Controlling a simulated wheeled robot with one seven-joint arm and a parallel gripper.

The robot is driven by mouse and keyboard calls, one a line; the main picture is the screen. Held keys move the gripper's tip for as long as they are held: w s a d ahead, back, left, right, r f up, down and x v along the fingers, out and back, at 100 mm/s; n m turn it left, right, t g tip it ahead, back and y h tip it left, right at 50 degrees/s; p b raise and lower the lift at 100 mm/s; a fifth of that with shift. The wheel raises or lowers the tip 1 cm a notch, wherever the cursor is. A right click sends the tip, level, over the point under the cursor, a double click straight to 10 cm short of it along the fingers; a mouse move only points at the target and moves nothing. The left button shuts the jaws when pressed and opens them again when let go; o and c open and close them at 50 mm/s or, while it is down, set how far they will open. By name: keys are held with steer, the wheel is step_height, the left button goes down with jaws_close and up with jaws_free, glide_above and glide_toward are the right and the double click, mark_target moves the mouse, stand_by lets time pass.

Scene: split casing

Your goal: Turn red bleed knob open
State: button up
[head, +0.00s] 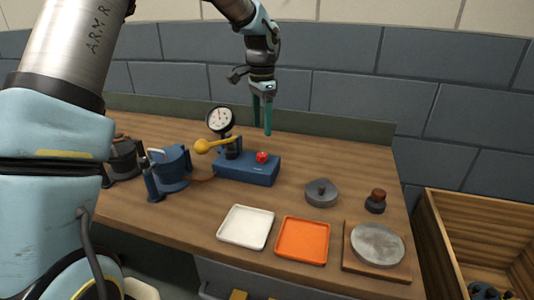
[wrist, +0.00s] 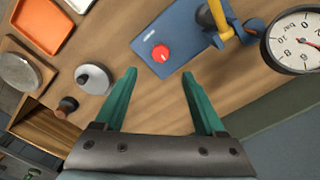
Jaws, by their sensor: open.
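The red bleed knob (head: 262,157) sits on top of the right part of a blue pump block (head: 246,173) on the bench. In the wrist view the red knob (wrist: 161,54) lies ahead of my fingers, near the end of the blue block (wrist: 180,33). My gripper (head: 262,116) hangs above and behind the block, fingers pointing down. It is open and empty, with its green fingertips apart in the wrist view (wrist: 159,73). It does not touch the knob. A yellow-ended lever (head: 203,146) and a dial gauge (head: 220,120) are on the block's left side.
A blue split casing (head: 170,171) stands left of the block. A grey lidded disc (head: 321,192), a brown-topped stamp (head: 376,201), a white tray (head: 245,227), an orange tray (head: 302,240) and a round stone plate (head: 377,245) are right and front. A wooden crate (head: 470,225) stands beyond the bench's right edge.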

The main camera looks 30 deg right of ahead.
mark_target(262, 154)
step_height(262, 154, down, 10)
steer(key=shift+r+p, duration=0.25)
steer(key=shift+p, duration=1)
steer(key=shift+a, duration=0.1)
jaws_close()
